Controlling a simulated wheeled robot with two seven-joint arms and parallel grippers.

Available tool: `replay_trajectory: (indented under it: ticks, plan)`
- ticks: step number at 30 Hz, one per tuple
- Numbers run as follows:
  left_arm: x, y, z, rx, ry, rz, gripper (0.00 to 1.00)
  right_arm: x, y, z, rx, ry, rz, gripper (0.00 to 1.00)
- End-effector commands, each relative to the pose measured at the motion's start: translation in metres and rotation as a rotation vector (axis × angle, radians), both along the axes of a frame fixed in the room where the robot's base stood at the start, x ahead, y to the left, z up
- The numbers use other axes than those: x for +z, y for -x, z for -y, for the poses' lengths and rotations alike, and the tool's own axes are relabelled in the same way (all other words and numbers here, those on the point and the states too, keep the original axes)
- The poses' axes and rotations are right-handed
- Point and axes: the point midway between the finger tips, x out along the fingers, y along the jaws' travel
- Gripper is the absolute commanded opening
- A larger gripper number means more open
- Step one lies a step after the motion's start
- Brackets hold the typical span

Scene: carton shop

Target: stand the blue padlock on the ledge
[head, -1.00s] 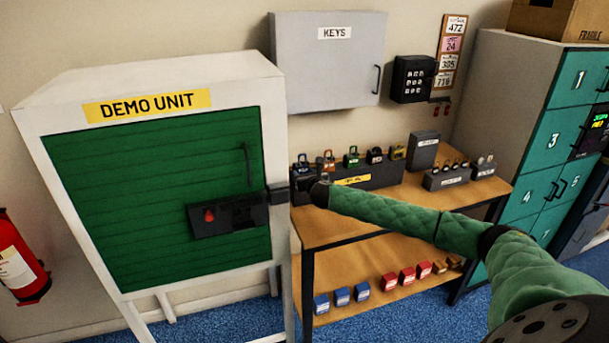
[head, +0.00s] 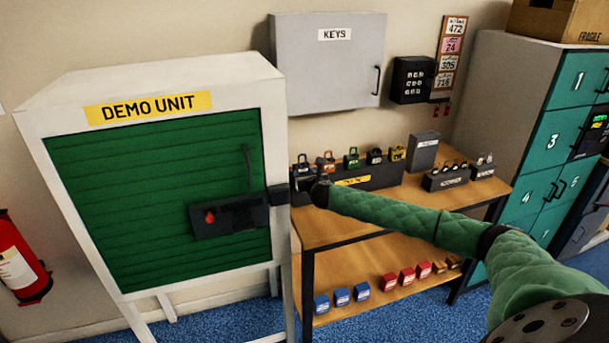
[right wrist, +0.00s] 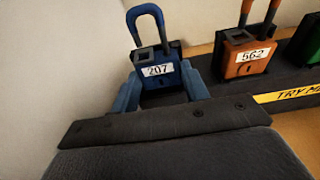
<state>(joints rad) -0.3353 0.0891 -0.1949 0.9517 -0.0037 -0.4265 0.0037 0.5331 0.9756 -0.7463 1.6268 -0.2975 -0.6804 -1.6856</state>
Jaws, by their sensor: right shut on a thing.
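The blue padlock (right wrist: 160,72), labelled 207 and with its shackle raised, stands upright between the blue fingers of my right gripper (right wrist: 161,90). The fingers are shut on its sides. In the head view the padlock (head: 303,161) shows small and dark at the left end of the dark ledge (head: 390,176) marked in yellow. My right gripper (head: 305,183) is in front of it there, partly hidden by its own wrist. I cannot tell whether the padlock's base touches the ledge. My left gripper is out of view.
An orange padlock (right wrist: 246,52) labelled 562 stands close to the right, then a green padlock (head: 351,160) and others along the ledge. The white demo unit (head: 282,245) stands close on the left.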

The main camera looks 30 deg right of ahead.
Motion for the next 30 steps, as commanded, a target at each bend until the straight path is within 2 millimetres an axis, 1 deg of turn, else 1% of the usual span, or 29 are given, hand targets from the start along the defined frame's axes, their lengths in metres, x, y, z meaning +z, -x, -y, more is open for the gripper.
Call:
replay_trajectory:
  ticks: [26,30]
  plan:
    - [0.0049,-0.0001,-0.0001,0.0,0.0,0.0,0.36,0.0008,-0.0002,0.0,0.0,0.0,0.001,0.25]
    - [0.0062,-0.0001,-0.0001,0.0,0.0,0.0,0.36,0.0009,0.0026,-0.0005,0.0,0.001,0.0,0.25]
